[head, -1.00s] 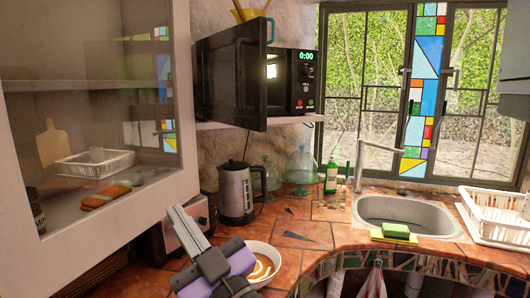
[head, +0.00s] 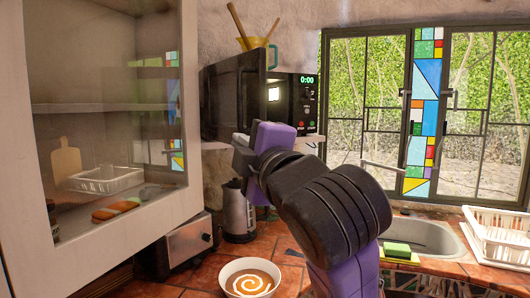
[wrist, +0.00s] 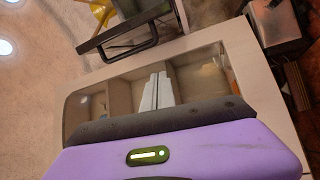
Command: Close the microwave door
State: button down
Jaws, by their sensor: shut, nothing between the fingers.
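The black microwave (head: 307,98) sits on a wall shelf, with its display reading 0:00. Its dark door (head: 234,95) stands open, swung out toward me on the left side. In the wrist view, a dark panel with a bar handle, which looks like the microwave door (wrist: 125,30), shows at the top. My gripper (wrist: 157,92) is shut and empty, its grey fingers pointing up in that view, apart from the panel in the picture. In the head view my purple and black arm covers the lower right of the microwave, and I cannot make out the fingertips.
A glass-fronted cabinet (head: 200,195) stands close on the left. A kettle (head: 236,212), a toaster (head: 186,243) and a bowl with orange-white swirl (head: 250,279) are on the tiled counter. A yellow bowl (head: 252,43) sits atop the microwave. The sink (head: 430,236) is at right.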

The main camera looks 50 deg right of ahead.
jog(key=w+d+f+g+p, duration=0.2)
jog(key=w+d+f+p, duration=0.1)
jog(key=w+d, duration=0.4)
jog(key=shift+w+d+f+n+p, duration=0.25)
jog(key=shift+d+n+p, duration=0.2)
jog(key=shift+d, duration=1.1)
jog(key=shift+s, duration=0.1)
